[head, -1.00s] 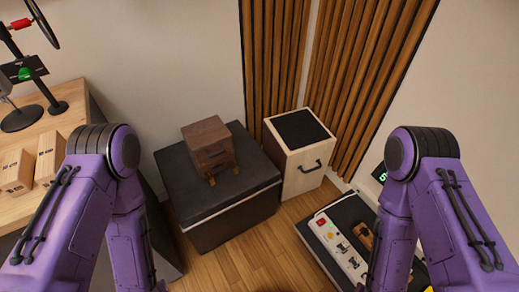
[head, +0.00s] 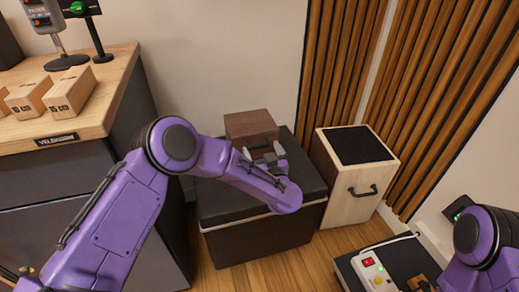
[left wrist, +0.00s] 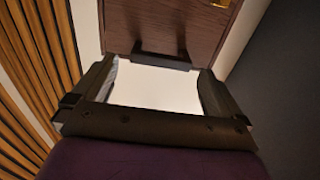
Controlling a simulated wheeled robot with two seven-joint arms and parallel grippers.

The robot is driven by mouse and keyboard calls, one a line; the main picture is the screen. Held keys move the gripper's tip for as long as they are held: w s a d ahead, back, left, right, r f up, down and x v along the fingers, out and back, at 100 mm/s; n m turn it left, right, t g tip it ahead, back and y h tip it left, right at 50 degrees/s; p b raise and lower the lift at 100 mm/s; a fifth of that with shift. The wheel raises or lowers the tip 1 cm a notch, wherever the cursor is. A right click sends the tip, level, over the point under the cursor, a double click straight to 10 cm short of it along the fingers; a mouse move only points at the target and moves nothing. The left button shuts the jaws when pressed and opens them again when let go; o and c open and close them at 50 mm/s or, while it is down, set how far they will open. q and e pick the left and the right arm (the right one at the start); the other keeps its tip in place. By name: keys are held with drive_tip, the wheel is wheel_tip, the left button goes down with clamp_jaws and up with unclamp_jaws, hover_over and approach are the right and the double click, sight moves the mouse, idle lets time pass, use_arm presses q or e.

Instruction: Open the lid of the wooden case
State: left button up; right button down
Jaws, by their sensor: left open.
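The wooden case (head: 250,126) is a small dark-brown box on top of a black chest (head: 225,206). Its lid looks shut. My left gripper (head: 263,156) is open and empty, at the case's front, covering part of it. In the left wrist view, the case's wooden face (left wrist: 165,22) fills the top, with a dark handle (left wrist: 160,59) just beyond and between the open fingers of the left gripper (left wrist: 158,84). I cannot tell whether the fingers touch it. My right gripper is out of view; only part of the right arm shows at lower right.
A pale wooden cabinet (head: 352,196) with a black top stands right of the chest. A wooden table (head: 97,120) with labelled blocks (head: 70,90) is at left. A power strip (head: 375,272) lies low at right. Some floor (head: 305,262) is clear.

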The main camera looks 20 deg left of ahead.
sight(260, 146)
use_arm(q)
drive_tip(key=shift+x, duration=1.85)
